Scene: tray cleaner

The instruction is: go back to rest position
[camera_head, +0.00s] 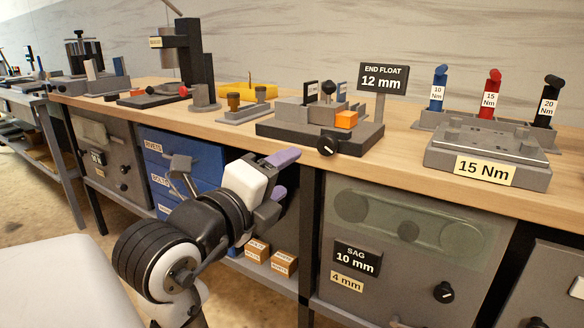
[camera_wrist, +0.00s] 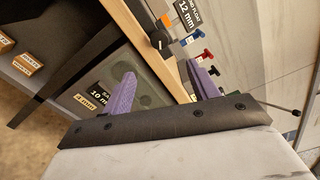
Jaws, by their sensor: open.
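My gripper (camera_head: 281,174) has purple fingertips and is in front of the workbench, just below the front edge of its wooden top. In the camera_wrist view, the two purple fingers of my gripper (camera_wrist: 165,90) stand apart with nothing between them. It touches nothing that I can see. The wooden bench top (camera_head: 400,150) runs behind and above it.
An END FLOAT fixture (camera_head: 322,138) with a black knob stands near the bench edge. A 15 Nm block (camera_head: 487,170) and several coloured torque tools are at right. Below are a SAG panel (camera_head: 357,259), blue drawers (camera_head: 205,155) and small boxes (camera_head: 284,263).

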